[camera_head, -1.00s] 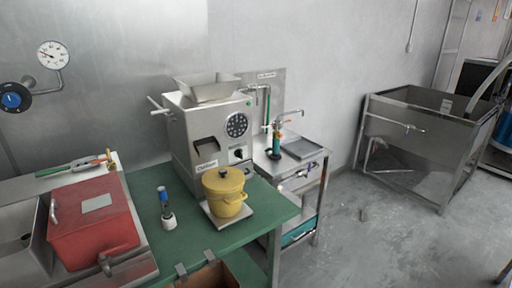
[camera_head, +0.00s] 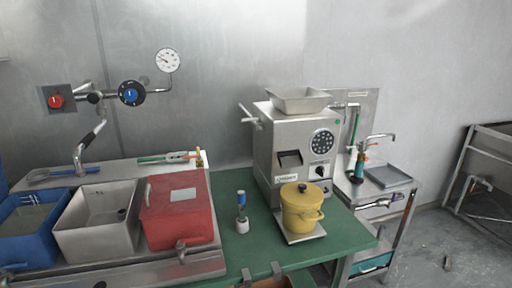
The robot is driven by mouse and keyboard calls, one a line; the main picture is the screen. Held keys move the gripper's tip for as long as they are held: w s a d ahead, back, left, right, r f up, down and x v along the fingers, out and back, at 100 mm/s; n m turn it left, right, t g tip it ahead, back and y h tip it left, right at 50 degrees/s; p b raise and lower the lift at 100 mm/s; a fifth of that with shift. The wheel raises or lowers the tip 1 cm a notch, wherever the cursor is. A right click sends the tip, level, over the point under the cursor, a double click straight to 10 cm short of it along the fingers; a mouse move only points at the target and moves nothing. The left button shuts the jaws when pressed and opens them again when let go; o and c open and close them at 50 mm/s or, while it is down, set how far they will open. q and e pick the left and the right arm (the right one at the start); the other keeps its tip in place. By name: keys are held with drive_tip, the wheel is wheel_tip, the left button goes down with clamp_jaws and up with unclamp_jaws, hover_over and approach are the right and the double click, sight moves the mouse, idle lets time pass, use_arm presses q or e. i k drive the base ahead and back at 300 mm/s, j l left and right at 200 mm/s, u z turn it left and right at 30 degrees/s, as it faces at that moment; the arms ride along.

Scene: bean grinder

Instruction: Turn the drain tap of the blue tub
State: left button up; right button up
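The blue tub (camera_head: 34,238) stands at the far left of a steel counter, its left side cut off by the picture edge. It is open at the top and looks grey inside. A small metal drain tap (camera_head: 8,275) shows low at its front, partly cut off at the left edge, so its handle position cannot be made out. A steel tub (camera_head: 98,246) and a red lidded tub (camera_head: 178,222) stand to its right. The red one has a tap (camera_head: 181,248) at its front. Neither of my grippers is in view.
A grinder (camera_head: 290,147) and a yellow pot (camera_head: 300,212) stand on the green table (camera_head: 255,262) right of the tubs. A faucet (camera_head: 88,145), a red knob (camera_head: 56,101) and a blue knob (camera_head: 130,94) are on the wall. Grey floor (camera_head: 440,235) is open at right.

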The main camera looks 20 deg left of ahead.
sight(18, 265)
drive_tip(key=u, duration=2.15)
drive_tip(key=i+j, duration=0.1)
drive_tip(key=j, duration=0.15)
drive_tip(key=i+j+u, duration=0.1)
drive_tip(key=j, duration=0.2)
